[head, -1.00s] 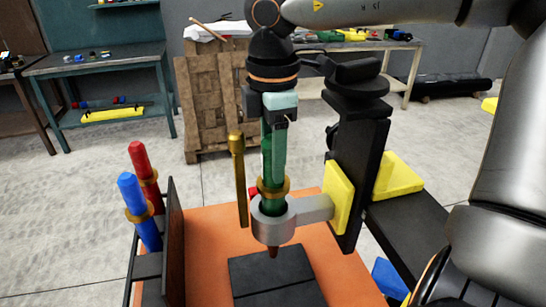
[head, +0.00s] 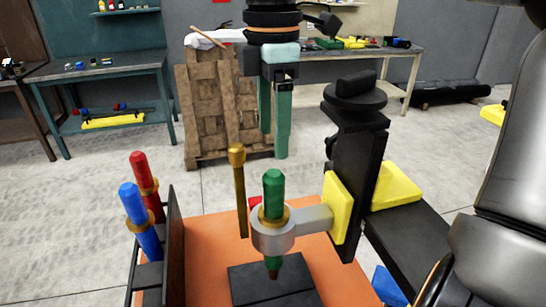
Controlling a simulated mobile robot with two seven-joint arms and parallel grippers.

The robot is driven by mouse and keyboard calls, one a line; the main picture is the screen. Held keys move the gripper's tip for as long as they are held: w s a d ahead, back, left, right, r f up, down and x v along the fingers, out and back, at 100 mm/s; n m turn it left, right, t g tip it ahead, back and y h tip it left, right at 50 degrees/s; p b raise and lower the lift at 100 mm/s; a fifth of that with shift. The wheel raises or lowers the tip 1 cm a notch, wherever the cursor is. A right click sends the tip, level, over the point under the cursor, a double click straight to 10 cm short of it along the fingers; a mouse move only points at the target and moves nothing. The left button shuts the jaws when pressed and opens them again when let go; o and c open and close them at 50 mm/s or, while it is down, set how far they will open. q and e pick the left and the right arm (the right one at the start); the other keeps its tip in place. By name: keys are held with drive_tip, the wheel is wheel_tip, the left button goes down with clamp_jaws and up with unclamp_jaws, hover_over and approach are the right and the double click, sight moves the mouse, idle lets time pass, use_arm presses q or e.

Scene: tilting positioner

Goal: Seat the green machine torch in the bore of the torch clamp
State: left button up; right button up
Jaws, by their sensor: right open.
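The green machine torch (head: 274,188) stands upright in the bore of the grey torch clamp (head: 308,219). The fingertips are clear of the torch top. My left gripper is not in view.
A red torch (head: 145,180) and a blue torch (head: 136,212) stand in a dark rack at left. A gold rod (head: 238,190) stands just left of the clamp. A black column (head: 357,180) with a yellow block (head: 338,207) carries the clamp. A dark plate (head: 272,280) lies below on the orange table (head: 205,240).

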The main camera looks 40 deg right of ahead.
drive_tip(key=shift+r, duration=2.6)
drive_tip(key=shift+f, duration=0.1)
